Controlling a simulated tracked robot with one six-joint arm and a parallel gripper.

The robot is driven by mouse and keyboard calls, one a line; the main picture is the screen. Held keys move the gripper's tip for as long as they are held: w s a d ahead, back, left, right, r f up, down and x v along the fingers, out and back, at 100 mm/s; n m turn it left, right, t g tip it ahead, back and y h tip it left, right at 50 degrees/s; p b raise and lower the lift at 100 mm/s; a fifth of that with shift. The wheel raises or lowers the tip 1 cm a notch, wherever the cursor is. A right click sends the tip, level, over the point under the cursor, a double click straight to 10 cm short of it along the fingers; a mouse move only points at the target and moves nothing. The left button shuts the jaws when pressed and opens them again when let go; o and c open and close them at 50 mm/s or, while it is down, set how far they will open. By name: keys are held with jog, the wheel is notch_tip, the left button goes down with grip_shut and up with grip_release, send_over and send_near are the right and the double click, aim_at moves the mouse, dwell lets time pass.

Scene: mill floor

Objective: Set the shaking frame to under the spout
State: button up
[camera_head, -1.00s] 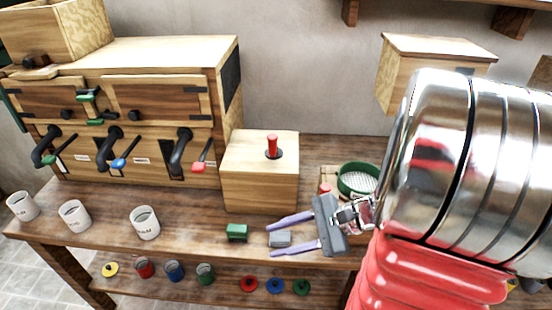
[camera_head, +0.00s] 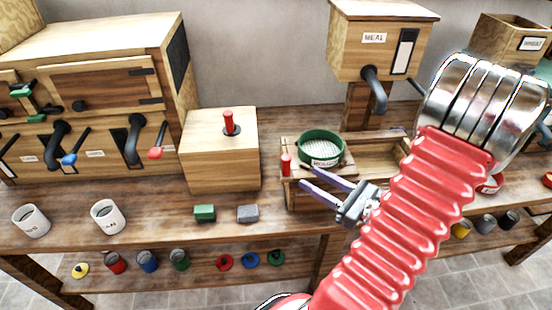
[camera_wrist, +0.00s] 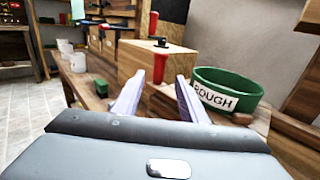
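The shaking frame (camera_head: 348,172) is a wooden carriage on a wooden trough at the middle of the bench. It bears a green-rimmed sieve (camera_head: 320,134) and has a red upright knob (camera_head: 286,165) at its left end. The sieve also shows in the wrist view, labelled ROUGH (camera_wrist: 227,97). The spout (camera_head: 374,92) is a black pipe below the MEAL bin, to the right of the sieve. My gripper (camera_head: 304,176) is open and empty, just right of the knob in the head view. In the wrist view the knob (camera_wrist: 160,68) stands ahead, between the lines of the fingers.
A wooden box (camera_head: 220,160) with a red-handled top stands left of the frame. A green block (camera_head: 204,213) and a grey block (camera_head: 248,214) lie in front of it. White cups (camera_head: 107,216) stand at the left. The trough (camera_head: 385,160) is bare right of the sieve.

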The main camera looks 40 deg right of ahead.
jog(key=w+a, duration=0.2)
jog(key=w, duration=1.1)
jog(key=shift+w+a, duration=0.3)
jog(key=shift+w, duration=0.05)
jog(key=shift+c, duration=0.5)
grip_shut()
jog(key=shift+d, duration=0.1)
